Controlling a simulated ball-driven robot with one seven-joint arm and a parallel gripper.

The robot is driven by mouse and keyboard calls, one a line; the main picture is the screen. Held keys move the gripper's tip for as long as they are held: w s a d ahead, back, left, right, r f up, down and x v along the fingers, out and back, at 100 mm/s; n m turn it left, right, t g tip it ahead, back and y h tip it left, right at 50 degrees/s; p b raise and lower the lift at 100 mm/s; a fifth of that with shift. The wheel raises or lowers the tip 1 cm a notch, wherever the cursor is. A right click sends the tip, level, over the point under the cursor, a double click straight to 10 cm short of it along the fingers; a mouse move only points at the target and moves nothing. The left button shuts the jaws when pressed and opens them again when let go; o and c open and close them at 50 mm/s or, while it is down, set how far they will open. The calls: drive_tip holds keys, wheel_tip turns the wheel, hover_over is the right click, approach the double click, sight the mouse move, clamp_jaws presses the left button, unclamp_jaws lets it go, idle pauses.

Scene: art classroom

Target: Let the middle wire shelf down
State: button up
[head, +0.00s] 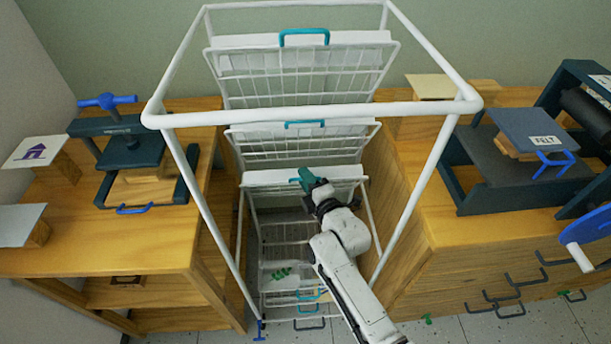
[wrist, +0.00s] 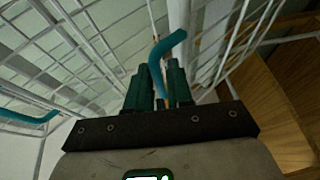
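A white wire drying rack (head: 310,108) stands between two wooden cabinets. Its top shelf (head: 300,85) and the shelf below it (head: 295,152) are tilted up, with teal handles at their front edges. The third shelf down, the middle wire shelf (head: 265,178), has a pale front strip and lies behind my gripper (head: 304,177). In the wrist view, the green fingers of my gripper (wrist: 160,75) are close on both sides of a bent teal handle (wrist: 166,46) and look shut on it. In the head view this handle is mostly hidden by the gripper.
Lower wire shelves (head: 285,270) and more handles show beneath. The left cabinet (head: 120,235) carries a small press (head: 125,150). The right cabinet (head: 470,235) carries a larger press and a board marked FELT (head: 535,132). The rack's front posts stand on both sides of my arm.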

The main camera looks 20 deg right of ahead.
drive_tip(key=shift+w, duration=0.25)
drive_tip(key=shift+c, duration=0.4)
clamp_jaws()
